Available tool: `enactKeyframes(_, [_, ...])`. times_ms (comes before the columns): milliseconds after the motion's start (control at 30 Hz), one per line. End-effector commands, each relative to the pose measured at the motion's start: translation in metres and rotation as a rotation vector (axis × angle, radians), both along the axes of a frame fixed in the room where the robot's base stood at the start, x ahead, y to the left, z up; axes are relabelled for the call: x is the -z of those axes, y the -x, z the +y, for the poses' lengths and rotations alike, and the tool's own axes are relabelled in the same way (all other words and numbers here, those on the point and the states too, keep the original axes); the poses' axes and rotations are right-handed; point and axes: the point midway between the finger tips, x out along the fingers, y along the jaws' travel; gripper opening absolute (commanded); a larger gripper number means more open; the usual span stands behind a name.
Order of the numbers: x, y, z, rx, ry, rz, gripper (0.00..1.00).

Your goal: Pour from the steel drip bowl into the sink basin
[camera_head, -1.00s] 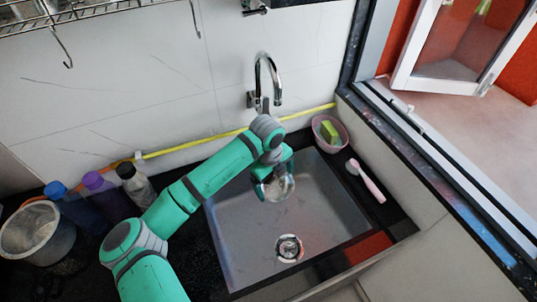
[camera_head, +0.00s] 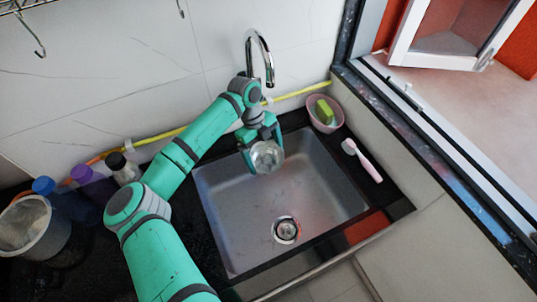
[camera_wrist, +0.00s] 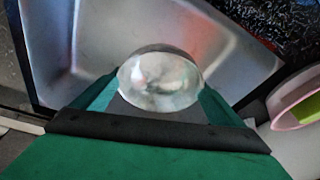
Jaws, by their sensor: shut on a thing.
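The steel drip bowl (camera_head: 267,157) is a small shiny round bowl. My gripper (camera_head: 262,140) is shut on it and holds it over the upper part of the sink basin (camera_head: 320,205). In the head view the bowl's round face is turned toward the camera, so it looks tilted. In the wrist view the bowl (camera_wrist: 160,80) sits between my two fingers, with the grey basin (camera_wrist: 85,35) behind it. I cannot tell whether any liquid is in the bowl or leaving it.
A faucet (camera_head: 262,55) rises behind my wrist. A pink bowl with a green sponge (camera_head: 325,113) and a pink brush (camera_head: 362,160) lie right of the basin. Several bottles (camera_head: 95,185) and a grey pot (camera_head: 32,228) stand at left. The drain (camera_head: 286,230) is clear.

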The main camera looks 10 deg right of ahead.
Motion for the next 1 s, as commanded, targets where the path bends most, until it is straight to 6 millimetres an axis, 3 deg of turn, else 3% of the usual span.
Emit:
enactKeyframes(267, [-0.002,0.0,0.001,-0.002,0.001,0.004,0.69])
enactKeyframes(800, [-0.045,0.0,-0.002,0.003,0.025,0.123,0.69])
enactKeyframes(1000, [-0.05,0.001,-0.002,0.004,0.028,0.138,0.69])
